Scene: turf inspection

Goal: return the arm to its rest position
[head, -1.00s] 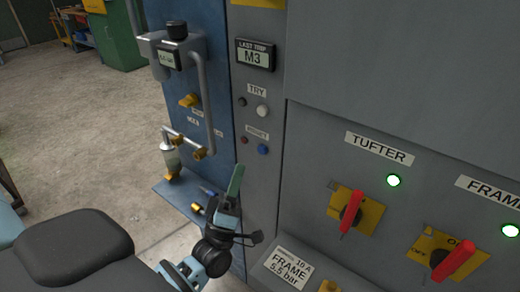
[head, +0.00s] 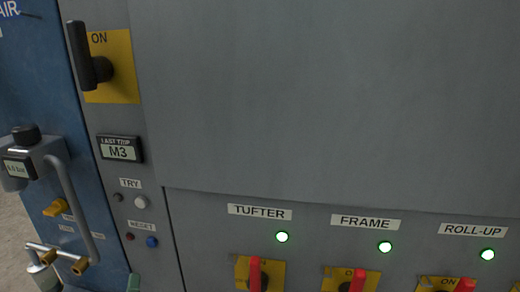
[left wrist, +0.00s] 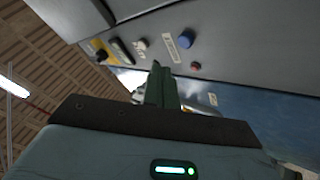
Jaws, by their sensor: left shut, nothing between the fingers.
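My left gripper (head: 133,283) shows only as a dark green fingertip at the bottom edge of the head view, below the blue RESET button (head: 152,242). In the left wrist view its green fingers (left wrist: 158,86) are together and empty, pointing towards the grey panel. The blue button (left wrist: 185,40) and a red button (left wrist: 196,66) lie beyond the fingertips there, and I see no contact. The rest of the left arm is outside the head view. My right gripper is in neither view.
The grey cabinet (head: 320,100) fills most of the head view. Red handles sit below lit green lamps for TUFTER (head: 282,237), FRAME (head: 385,247) and ROLL-UP (head: 487,255). A black handle (head: 88,62) is at ON. Pipes and a gauge (head: 18,167) project at left.

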